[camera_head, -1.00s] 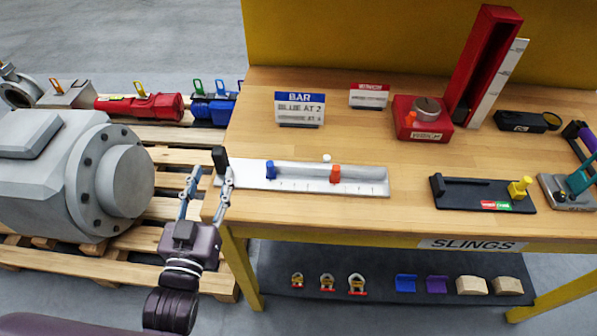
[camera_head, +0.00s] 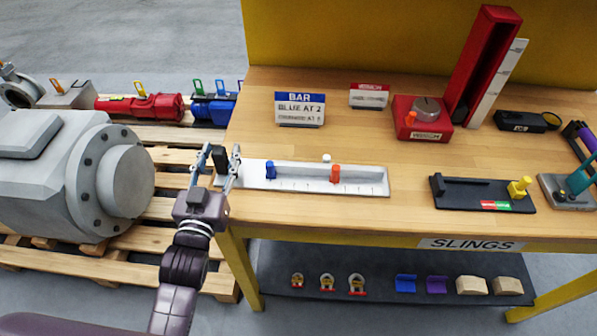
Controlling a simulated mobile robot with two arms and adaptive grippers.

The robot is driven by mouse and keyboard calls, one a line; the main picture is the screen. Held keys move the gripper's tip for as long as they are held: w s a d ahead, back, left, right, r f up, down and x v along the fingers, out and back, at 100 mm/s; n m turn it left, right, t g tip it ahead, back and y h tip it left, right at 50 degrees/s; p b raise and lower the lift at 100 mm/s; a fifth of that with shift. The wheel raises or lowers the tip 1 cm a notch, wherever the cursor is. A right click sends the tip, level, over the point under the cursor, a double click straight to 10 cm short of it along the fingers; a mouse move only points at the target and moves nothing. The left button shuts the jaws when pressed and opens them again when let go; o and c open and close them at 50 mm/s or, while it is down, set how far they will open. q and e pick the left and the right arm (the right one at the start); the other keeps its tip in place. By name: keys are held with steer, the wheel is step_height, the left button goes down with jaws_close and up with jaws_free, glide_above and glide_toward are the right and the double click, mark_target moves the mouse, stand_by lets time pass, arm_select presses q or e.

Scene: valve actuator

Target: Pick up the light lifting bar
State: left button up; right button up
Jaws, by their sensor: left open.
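The light lifting bar (camera_head: 305,178) is most likely the long pale grey bar lying on the front left of the wooden bench. It has a ruled front edge, a blue slider (camera_head: 270,169), an orange slider (camera_head: 335,173) and a small white knob (camera_head: 326,158). A black upright block (camera_head: 219,158) stands at its left end. My left gripper (camera_head: 221,157) is open at that end, one finger on each side of the black block in the picture. I cannot tell whether the fingers touch it. My right gripper is not in view.
A sign (camera_head: 300,109) reads "BAR, BLUE AT 2"; its lower line is blurred. A red boxed dial (camera_head: 423,118), a tall red channel (camera_head: 484,60) and a black tray (camera_head: 480,194) stand to the right. A large grey machine (camera_head: 60,175) on pallets is at left.

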arm_select(q)
jaws_close()
